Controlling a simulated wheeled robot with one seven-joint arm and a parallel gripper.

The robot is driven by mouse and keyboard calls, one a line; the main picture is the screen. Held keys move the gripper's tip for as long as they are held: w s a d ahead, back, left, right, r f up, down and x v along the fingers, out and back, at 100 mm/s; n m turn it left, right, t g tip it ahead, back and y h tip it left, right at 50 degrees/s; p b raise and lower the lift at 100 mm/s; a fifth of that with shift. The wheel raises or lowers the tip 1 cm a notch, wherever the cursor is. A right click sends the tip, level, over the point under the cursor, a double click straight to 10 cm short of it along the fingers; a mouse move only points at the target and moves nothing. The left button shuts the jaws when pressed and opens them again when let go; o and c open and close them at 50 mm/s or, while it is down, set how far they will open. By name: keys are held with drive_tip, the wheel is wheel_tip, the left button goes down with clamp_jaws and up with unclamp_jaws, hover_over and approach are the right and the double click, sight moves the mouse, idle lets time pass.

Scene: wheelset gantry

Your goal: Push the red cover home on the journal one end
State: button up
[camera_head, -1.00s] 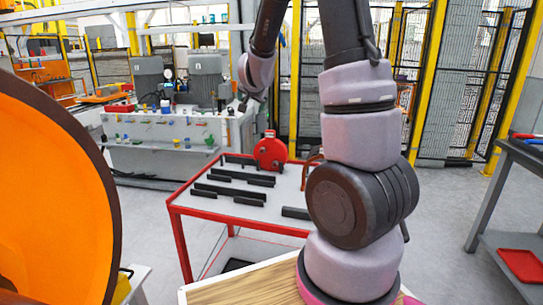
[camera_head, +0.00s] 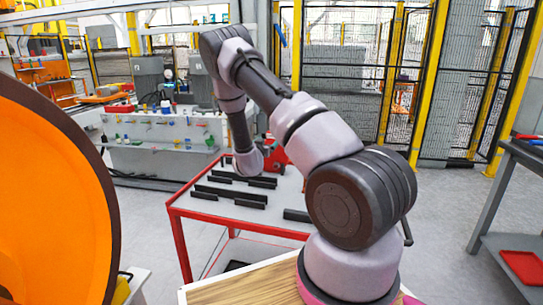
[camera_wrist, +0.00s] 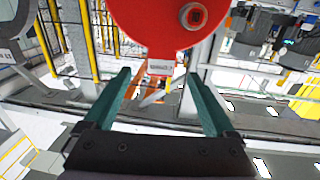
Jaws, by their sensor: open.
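The red round cover (camera_head: 278,156) stands at the back of the cart top in the head view, mostly hidden behind my arm. In the wrist view a large red round face (camera_wrist: 150,22) with a small label tab and a dark square socket fills the top, cut off by the frame edge; it looks like the same cover. My gripper (camera_wrist: 158,76) is open, its two teal fingers apart below the red face, with nothing held between them. In the head view the gripper cannot be made out. A large orange wheel (camera_head: 50,190) stands at the left; I cannot make out its journal end.
The red-framed cart (camera_head: 215,217) carries several dark bars (camera_head: 235,195). A grey machine bench (camera_head: 160,150) stands behind it. A grey table (camera_head: 520,155) with a red tray (camera_head: 524,266) below is at the right. Floor between cart and table is clear.

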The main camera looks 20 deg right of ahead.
sight(271, 137)
drive_tip(key=shift+x, duration=3.5)
drive_tip(key=shift+f, duration=0.15)
clamp_jaws()
